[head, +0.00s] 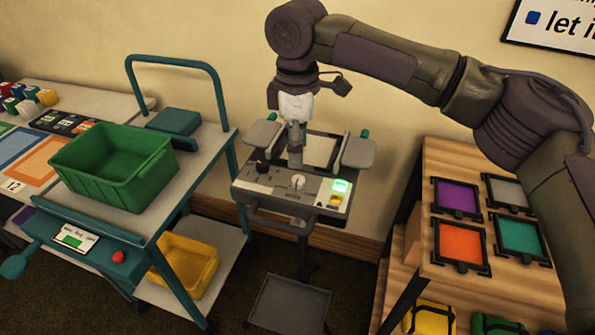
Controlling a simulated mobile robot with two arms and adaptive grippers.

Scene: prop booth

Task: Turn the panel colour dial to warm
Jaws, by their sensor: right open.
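A grey control panel (283,193) stands near the wall at the centre, its front face sloping toward me. A white round dial (298,181) sits in the middle of that face, and a black knob (263,167) is to its left. The labels are too small to read, so I cannot tell which setting the dial points to. My right gripper (296,155) points down just behind the white dial, open, and appears apart from it. It hides part of the panel's rear. My left gripper is not in view.
A lit green display (341,186) and yellow switch (336,201) are on the panel's right. Grey flaps (358,153) flank its back. A teal cart with a green crate (115,165) stands left; a wooden shelf with coloured frames (461,244) stands right.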

